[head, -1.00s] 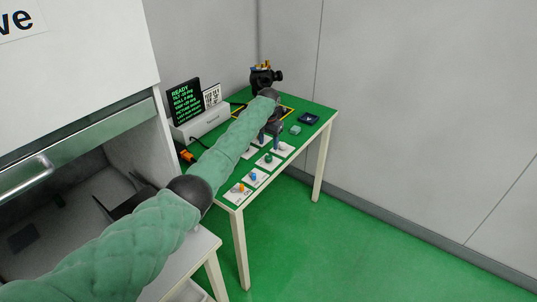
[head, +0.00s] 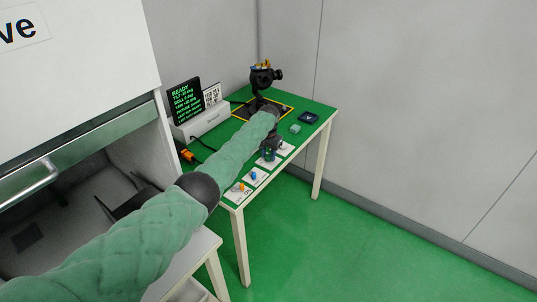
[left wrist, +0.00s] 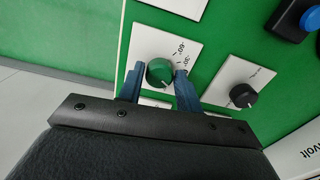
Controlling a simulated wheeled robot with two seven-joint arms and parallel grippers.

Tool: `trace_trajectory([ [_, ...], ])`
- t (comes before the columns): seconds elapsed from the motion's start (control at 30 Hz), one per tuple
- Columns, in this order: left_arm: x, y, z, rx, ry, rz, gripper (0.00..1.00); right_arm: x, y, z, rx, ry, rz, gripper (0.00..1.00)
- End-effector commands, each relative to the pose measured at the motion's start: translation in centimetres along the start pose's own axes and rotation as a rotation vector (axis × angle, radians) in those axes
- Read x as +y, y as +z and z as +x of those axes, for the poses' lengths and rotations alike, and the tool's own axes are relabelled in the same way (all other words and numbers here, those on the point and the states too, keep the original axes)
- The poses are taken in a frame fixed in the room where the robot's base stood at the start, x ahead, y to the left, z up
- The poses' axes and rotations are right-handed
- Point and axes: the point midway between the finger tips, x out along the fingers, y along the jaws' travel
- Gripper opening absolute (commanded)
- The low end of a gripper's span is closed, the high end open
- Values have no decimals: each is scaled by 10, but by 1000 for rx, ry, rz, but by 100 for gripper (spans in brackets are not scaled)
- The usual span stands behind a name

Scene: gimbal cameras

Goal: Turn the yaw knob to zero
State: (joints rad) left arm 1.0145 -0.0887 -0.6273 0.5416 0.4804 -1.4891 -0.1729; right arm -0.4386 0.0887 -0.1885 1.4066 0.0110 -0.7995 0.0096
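A round green knob (left wrist: 159,72) sits on a white plate with angle marks in the left wrist view. My left gripper (left wrist: 160,80) has one blue finger on each side of this knob; the fingers are very close to its sides, and I cannot tell whether they touch it. In the head view my left gripper (head: 268,154) is down at the row of knob plates and largely covers the green knob. A black gimbal camera (head: 262,78) stands at the table's back. A black screen (head: 185,101) shows green text, too small to read surely. My right gripper is not in view.
A black knob (left wrist: 243,95) lies right of the green one in the left wrist view. Blue (head: 253,175) and orange (head: 240,187) knobs sit nearer the front. A teal block (head: 295,128) and dark blue tray (head: 309,117) lie at the table's right.

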Motion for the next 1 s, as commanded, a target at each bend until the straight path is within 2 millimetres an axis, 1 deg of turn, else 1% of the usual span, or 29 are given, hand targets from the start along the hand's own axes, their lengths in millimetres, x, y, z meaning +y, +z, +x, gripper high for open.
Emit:
trace_trajectory([
  [0.03,0,0,0,0,0,0,25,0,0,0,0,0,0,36],
  [0.1,0,0,0,0,0,0,11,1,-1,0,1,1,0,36],
  [0.13,0,0,0,0,0,0,7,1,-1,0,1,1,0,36],
  [0.33,0,0,0,0,0,-10,8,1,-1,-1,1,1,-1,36],
  [0.47,0,0,-1,0,1,-48,8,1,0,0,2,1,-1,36],
  [1.0,1,0,-1,0,1,-391,8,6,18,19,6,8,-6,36],
])
